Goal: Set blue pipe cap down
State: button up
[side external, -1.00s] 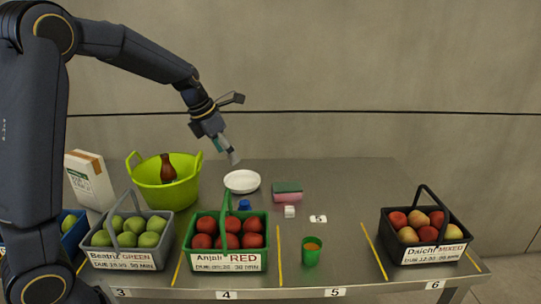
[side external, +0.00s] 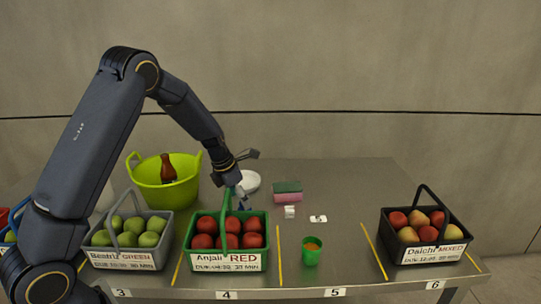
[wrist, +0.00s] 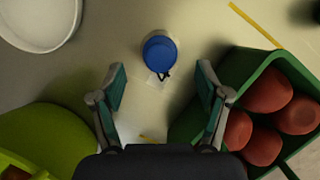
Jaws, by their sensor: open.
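The blue pipe cap (wrist: 160,50) stands on the metal table in the wrist view, with a small dark tab at its lower edge. My gripper (wrist: 161,84) is open, its two teal-padded fingers spread wide. The cap lies ahead of the fingertips, roughly centred between them, and nothing is held. In the side view my gripper (side external: 241,194) hangs low behind the green basket of red apples (side external: 226,261). There the cap is largely hidden behind the gripper and basket.
The green basket is close to my right finger in the wrist view. A lime tub (side external: 165,192) with a brown bottle (side external: 168,168) stands left.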

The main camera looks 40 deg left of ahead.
jog(key=x, duration=0.4)
jog(key=c, duration=1.3)
jog(key=shift+r, duration=0.15)
grip_shut()
